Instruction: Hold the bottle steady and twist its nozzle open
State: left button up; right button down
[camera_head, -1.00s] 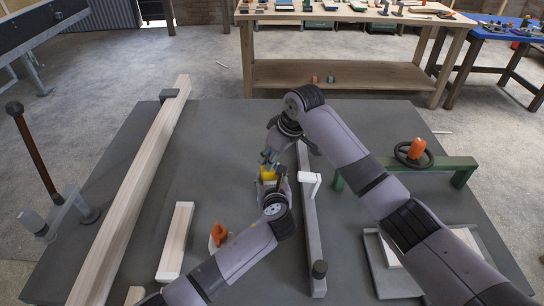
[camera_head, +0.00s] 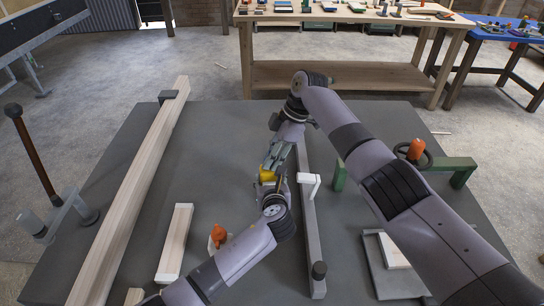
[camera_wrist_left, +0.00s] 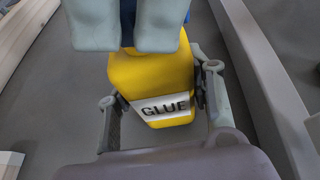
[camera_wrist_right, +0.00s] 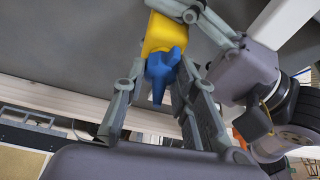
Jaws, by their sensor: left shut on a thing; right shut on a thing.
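The yellow glue bottle (camera_head: 267,176) is above the grey table, mostly hidden by my grippers in the head view. Its "GLUE" label faces the left wrist view (camera_wrist_left: 165,108). My left gripper (camera_wrist_left: 160,95) is shut on the bottle's body, one finger on each side. The blue nozzle (camera_wrist_right: 162,72) sits at the bottle's end and points toward my right gripper. My right gripper (camera_wrist_right: 158,95) is shut on the nozzle; its fingertips cover part of it in the left wrist view. How far the nozzle is turned cannot be told.
A long wooden beam (camera_head: 130,190) lies left of the arms, with a shorter wooden piece (camera_head: 175,243) beside it. A grey rail with a white block (camera_head: 309,185) is close to the right of the grippers. A green stand (camera_head: 462,172) is farther right.

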jog(key=shift+w+n, duration=0.15)
jog(key=shift+n, duration=0.45)
jog(key=c, duration=1.3)
grip_release()
jog(key=v, duration=1.2)
jog(key=shift+w+a, duration=0.1)
jog(key=shift+w, duration=0.05)
